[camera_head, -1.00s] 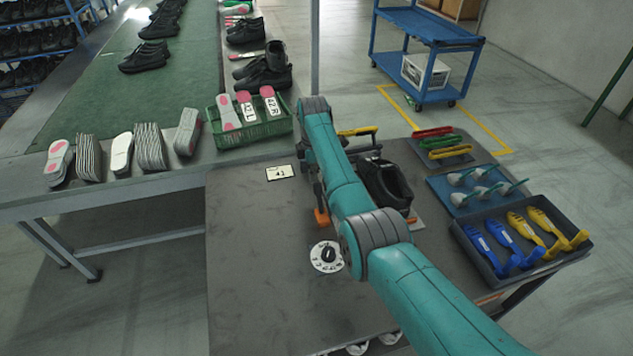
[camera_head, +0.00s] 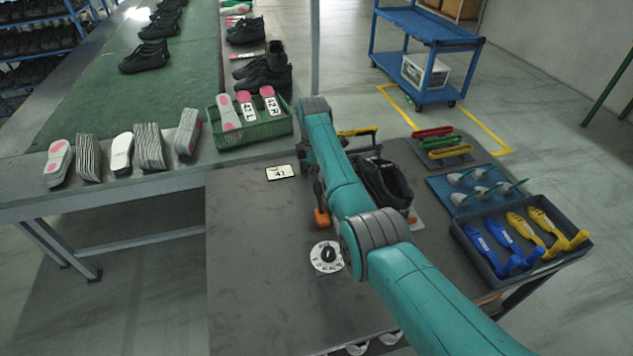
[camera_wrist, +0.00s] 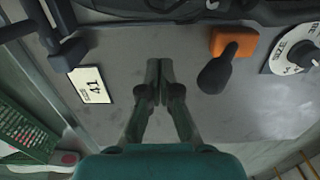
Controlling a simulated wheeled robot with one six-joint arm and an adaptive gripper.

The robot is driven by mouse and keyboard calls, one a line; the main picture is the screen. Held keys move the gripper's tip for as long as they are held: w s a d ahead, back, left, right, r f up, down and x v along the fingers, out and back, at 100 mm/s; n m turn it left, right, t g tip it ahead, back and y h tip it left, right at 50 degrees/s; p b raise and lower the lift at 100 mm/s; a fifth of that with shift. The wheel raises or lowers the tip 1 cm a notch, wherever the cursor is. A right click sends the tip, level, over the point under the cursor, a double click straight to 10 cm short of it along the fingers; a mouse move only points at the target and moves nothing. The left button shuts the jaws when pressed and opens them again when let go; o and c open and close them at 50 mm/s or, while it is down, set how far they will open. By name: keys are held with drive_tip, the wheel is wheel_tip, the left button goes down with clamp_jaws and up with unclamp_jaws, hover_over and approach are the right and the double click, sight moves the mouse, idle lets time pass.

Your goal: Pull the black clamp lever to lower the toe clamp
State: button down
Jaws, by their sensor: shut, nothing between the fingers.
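A black knob-ended lever (camera_wrist: 216,74) shows in the wrist view, right of my gripper, beside an orange block (camera_wrist: 232,44). The block also shows in the head view (camera_head: 321,217), left of my arm. My gripper (camera_wrist: 158,70) is shut and empty, its tips pointing up the wrist picture. A gap separates it from the lever. A dark T-shaped part (camera_wrist: 68,52) stands at the upper left of the wrist view; I cannot tell what it is. A black shoe (camera_head: 386,184) sits behind my arm in the head view. The toe clamp is not clear to see, and my arm covers part of the area.
A white dial (camera_head: 326,257) and a card marked 41 (camera_head: 281,172) lie on the grey table (camera_head: 255,270). At the right are a tray of blue and yellow tools (camera_head: 575,262) and a blue mat (camera_head: 437,186). A green crate (camera_head: 268,130) stands behind. The table's left front is clear.

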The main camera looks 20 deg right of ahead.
sight(319, 193)
idle(0.6)
drive_tip(key=shift+s+f, duration=0.1)
drive_tip(key=shift+s, duration=3.5)
drive_tip(key=shift+s, duration=1.5)
drive_tip(key=shift+w, duration=0.15)
drive_tip(key=shift+w, duration=0.6)
